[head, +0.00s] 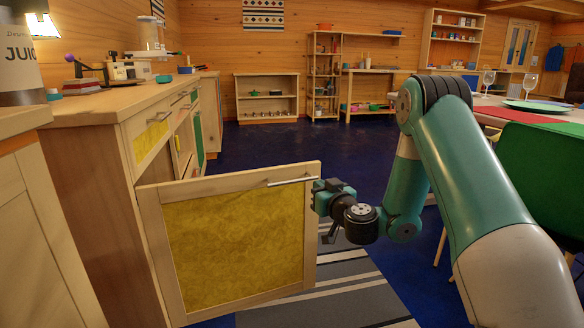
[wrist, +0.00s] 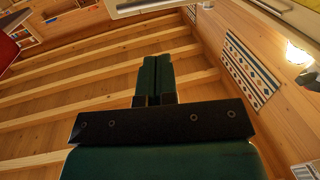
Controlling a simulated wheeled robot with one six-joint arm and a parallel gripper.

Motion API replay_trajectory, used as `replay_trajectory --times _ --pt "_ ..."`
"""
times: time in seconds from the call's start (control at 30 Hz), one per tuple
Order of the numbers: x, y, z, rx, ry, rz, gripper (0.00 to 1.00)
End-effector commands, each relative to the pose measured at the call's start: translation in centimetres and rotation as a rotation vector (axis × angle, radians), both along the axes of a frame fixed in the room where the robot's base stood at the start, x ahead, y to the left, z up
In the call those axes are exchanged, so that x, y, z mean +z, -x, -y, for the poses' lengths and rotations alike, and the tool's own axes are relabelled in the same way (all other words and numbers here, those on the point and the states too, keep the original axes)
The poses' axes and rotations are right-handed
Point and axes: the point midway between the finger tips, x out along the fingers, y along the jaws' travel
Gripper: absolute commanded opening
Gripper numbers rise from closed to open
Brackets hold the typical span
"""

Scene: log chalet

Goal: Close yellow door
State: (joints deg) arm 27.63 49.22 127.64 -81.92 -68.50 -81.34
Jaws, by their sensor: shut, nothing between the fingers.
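The yellow door (head: 235,240) is a pale wood frame with a mottled yellow panel. It stands wide open, swung out from the lower front of the wooden cabinet (head: 95,190) on the left. Its metal bar handle (head: 292,181) is near the top right corner. My gripper (head: 318,190) is at the door's free right edge, just beyond the handle's end. I cannot tell whether it touches the door. In the wrist view, the two dark green fingers (wrist: 157,75) are together with nothing between them.
A smaller yellow drawer front (head: 151,140) is above the door opening. A striped rug (head: 345,295) lies on the blue floor below. A green chair (head: 540,185) and a set table (head: 500,108) are at the right. Blue floor (head: 265,148) is clear beyond the door.

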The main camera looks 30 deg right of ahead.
Motion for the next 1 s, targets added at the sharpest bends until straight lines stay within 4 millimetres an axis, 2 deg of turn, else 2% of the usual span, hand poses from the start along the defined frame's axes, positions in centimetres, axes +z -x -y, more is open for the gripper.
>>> replay_trajectory --times 0.27,0.67,1.0 --pt "0.8 -2.1 0.8 -0.008 0.001 -0.001 0.0" --pt "1.0 -7.5 1.2 -0.003 0.003 0.003 0.0" --pt "0.3 -11.7 1.5 -0.001 0.003 0.003 0.0"
